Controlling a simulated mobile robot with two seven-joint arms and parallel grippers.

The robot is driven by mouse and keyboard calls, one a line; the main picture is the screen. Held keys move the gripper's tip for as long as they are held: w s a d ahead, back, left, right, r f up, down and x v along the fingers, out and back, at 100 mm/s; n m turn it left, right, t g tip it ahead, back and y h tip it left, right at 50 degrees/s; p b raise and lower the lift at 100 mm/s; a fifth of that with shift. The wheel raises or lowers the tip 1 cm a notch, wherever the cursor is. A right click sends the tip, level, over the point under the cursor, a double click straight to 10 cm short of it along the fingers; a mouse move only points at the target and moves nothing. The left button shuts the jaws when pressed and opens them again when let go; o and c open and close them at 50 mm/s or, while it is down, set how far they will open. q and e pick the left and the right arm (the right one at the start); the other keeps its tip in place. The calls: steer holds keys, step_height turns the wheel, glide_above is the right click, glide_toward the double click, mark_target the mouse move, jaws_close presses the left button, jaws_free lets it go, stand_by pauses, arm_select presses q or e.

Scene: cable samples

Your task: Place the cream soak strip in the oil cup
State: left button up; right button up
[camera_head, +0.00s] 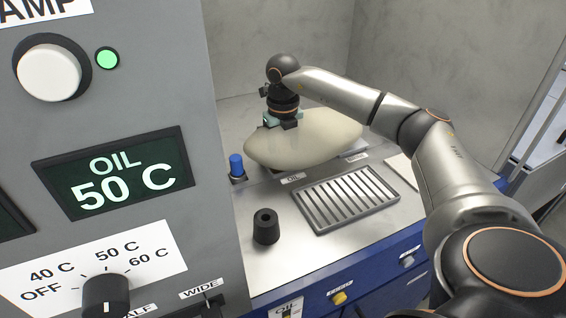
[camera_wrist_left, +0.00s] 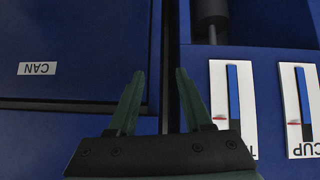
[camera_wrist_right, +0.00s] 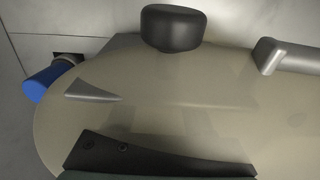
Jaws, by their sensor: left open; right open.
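A large smooth cream-beige rounded body (camera_head: 325,138) lies on the back of the bench behind the "OIL" label. It fills much of the right wrist view (camera_wrist_right: 220,120). I cannot tell a separate soak strip or the oil cup. My right gripper (camera_head: 283,122) points down at the top of the cream body; it is open. A grey pointed tip (camera_wrist_right: 93,92) shows against the cream surface, and contact is unclear. My left gripper (camera_wrist_left: 158,75) is open and empty in front of blue cabinet fronts. It is outside the head view.
A grey panel (camera_head: 130,230) with an "OIL 50 C" display blocks the left. A slatted tray (camera_head: 345,197), a black hollow cylinder (camera_head: 265,228) and a blue-capped post (camera_head: 236,165) stand on the bench. Sliders (camera_wrist_left: 220,95) are near my left gripper.

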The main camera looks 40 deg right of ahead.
step_height(320, 180, up, 9)
steer(key=shift+r+p, duration=0.15)
steer(key=shift+p, duration=0.3)
stand_by(1.4)
